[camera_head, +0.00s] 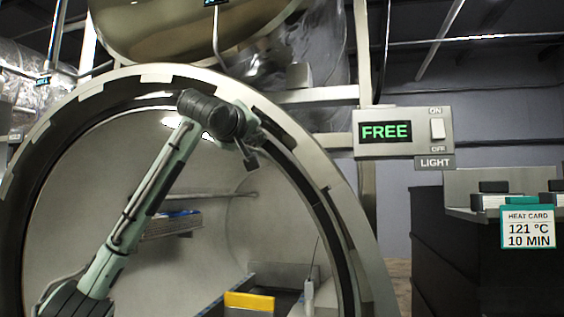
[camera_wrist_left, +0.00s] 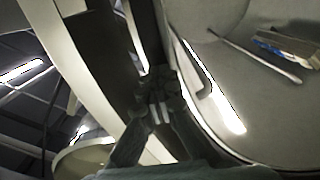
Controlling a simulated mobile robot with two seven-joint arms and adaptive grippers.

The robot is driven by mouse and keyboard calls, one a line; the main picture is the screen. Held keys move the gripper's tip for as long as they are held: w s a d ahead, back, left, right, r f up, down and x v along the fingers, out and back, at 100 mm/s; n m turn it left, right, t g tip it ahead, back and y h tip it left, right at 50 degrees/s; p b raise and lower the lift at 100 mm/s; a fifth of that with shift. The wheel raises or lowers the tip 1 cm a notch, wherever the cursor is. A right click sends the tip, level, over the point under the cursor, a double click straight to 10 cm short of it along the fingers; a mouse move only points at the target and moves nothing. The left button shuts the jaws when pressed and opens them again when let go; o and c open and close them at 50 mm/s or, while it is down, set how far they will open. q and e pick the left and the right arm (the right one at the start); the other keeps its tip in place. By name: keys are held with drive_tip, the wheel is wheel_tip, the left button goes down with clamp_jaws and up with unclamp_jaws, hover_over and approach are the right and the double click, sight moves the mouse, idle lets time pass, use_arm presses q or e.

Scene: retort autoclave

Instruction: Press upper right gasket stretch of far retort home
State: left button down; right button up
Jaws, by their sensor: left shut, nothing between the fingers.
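The far retort's round open mouth fills the left and middle of the head view, with a pale notched rim (camera_head: 340,190). A dark gasket band (camera_head: 318,205) runs along the inside of the rim. My left arm reaches up across the opening from the lower left. My left gripper (camera_head: 250,158) is shut and empty at the upper right stretch of the band. In the left wrist view the closed fingertips (camera_wrist_left: 158,110) lie over the dark band beside the pale rim. The gripper hides the spot beneath it, so I cannot tell whether it touches the gasket. My right gripper is out of view.
A light switch box (camera_head: 403,132) reading FREE is right of the retort. A dark cabinet (camera_head: 480,260) with a heat card (camera_head: 528,227) stands at the right. Inside the chamber are a rack (camera_head: 172,224) and a yellow block (camera_head: 249,302). The chamber's middle is mostly empty.

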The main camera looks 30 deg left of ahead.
use_arm(q)
drive_tip(key=shift+p+x, duration=0.5)
drive_tip(key=shift+x, duration=0.7)
drive_tip(key=shift+w+f, duration=0.1)
drive_tip(key=shift+w, duration=0.15)
drive_tip(key=shift+s, duration=0.1)
drive_tip(key=b+v, duration=0.3)
drive_tip(key=v, duration=0.7)
idle(0.5)
